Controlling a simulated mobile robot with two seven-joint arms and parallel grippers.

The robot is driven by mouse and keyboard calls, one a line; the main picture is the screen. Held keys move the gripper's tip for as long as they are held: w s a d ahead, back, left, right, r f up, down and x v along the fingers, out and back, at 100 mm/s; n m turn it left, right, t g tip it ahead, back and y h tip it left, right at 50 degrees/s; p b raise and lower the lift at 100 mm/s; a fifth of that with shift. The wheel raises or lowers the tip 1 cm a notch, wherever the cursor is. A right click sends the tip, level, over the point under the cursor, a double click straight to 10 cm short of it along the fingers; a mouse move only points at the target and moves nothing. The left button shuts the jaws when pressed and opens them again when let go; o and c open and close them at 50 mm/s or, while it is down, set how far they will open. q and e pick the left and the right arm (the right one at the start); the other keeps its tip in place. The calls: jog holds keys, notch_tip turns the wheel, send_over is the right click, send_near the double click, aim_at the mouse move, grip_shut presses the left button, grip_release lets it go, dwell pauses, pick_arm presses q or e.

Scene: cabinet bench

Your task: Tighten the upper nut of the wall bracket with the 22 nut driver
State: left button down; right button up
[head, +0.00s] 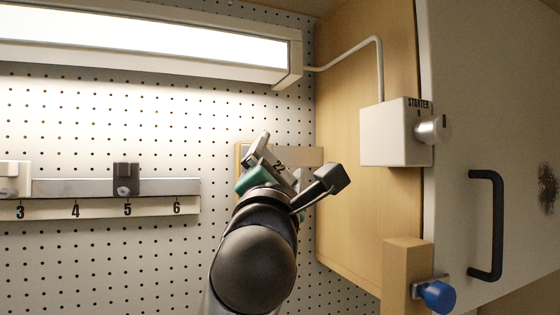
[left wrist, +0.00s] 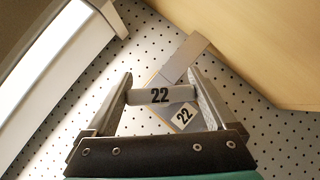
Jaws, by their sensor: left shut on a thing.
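My left gripper (head: 279,165) is in front of the wall bracket and shut on the 22 nut driver. In the left wrist view, the driver's grey handle (left wrist: 145,97), marked 22, lies across between the two fingers (left wrist: 163,98). In the head view, the grey bar of the bracket (head: 308,155) shows just behind the gripper. The driver's tip and the upper nut are hidden, so I cannot tell whether they touch. My right gripper is not in view.
A numbered rack (head: 100,207) is on the pegboard at left, with a dark holder (head: 126,178) at 5. A lamp (head: 150,40) runs above. At right are a wooden side panel (head: 350,210), a starter box (head: 393,133) and a door handle (head: 487,225).

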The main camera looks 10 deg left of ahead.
pick_arm(q)
jog(key=shift+m+g+h, duration=0.5)
jog(key=shift+m+h, duration=0.3)
jog(key=shift+m, duration=0.4)
jog(key=shift+d+r, duration=0.1)
jog(key=shift+d, duration=0.05)
jog(key=shift+m, duration=0.3)
jog(key=shift+m, duration=0.3)
